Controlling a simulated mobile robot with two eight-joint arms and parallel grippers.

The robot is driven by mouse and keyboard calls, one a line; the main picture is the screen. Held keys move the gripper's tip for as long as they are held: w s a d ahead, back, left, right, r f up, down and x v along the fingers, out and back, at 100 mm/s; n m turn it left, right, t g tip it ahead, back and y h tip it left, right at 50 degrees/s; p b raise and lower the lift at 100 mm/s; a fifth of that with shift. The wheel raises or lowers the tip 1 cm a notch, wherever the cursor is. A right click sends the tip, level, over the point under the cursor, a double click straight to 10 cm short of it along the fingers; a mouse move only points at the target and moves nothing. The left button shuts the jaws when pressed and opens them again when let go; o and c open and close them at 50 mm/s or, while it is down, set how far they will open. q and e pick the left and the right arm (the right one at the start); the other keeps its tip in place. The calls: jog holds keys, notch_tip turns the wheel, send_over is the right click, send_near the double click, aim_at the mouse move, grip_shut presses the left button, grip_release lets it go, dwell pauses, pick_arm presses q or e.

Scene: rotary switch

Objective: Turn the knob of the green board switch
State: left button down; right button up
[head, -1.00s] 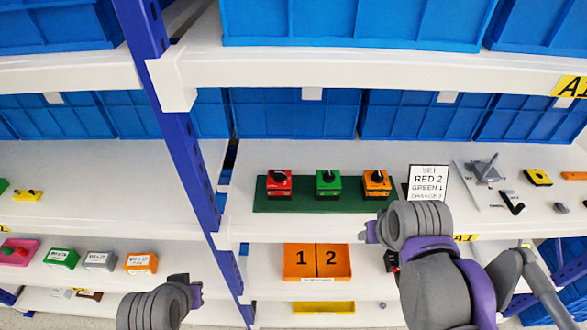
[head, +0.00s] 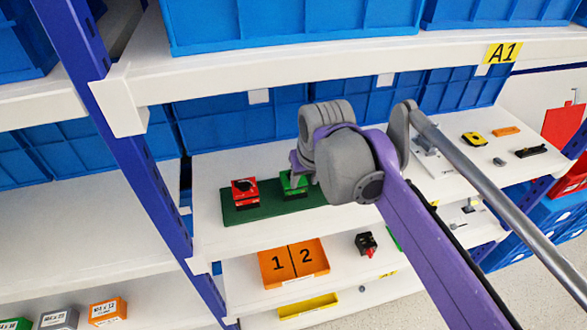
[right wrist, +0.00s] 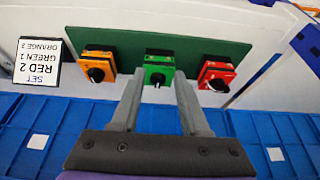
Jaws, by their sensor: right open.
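The green switch (head: 292,183) sits on the dark green board (head: 246,214) on the middle shelf, partly hidden by my right gripper in the head view. It shows whole in the right wrist view (right wrist: 158,74), with a black knob that has a white mark. My right gripper (right wrist: 158,84) is open, its two fingers pointing at the green switch, one to each side of its knob. Whether they touch it I cannot tell. In the head view the right gripper (head: 298,175) is at the switch. My left gripper is out of view.
The red switch (right wrist: 216,76) and the orange switch (right wrist: 99,67) flank the green one closely. A sign (right wrist: 38,62) reads SET, RED 2, GREEN 1, ORANGE 3. Blue crates (head: 240,122) line the back.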

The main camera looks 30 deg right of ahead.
jog(key=w, duration=0.2)
jog(key=w+d, duration=0.1)
jog(key=w, duration=0.3)
jog(key=shift+w+d+f, duration=0.15)
jog(key=shift+w+d, duration=0.15)
jog(key=b+x, duration=0.2)
jog(key=x, duration=0.1)
jog(key=shift+a+f, duration=0.1)
jog(key=shift+f, duration=0.25)
jog(key=shift+f+b, duration=0.3)
jog(key=shift+f, duration=0.1)
jog(key=shift+w, duration=0.3)
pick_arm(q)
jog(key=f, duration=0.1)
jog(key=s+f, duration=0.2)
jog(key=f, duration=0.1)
pick_arm(e)
jog(key=shift+s, duration=0.15)
grip_shut()
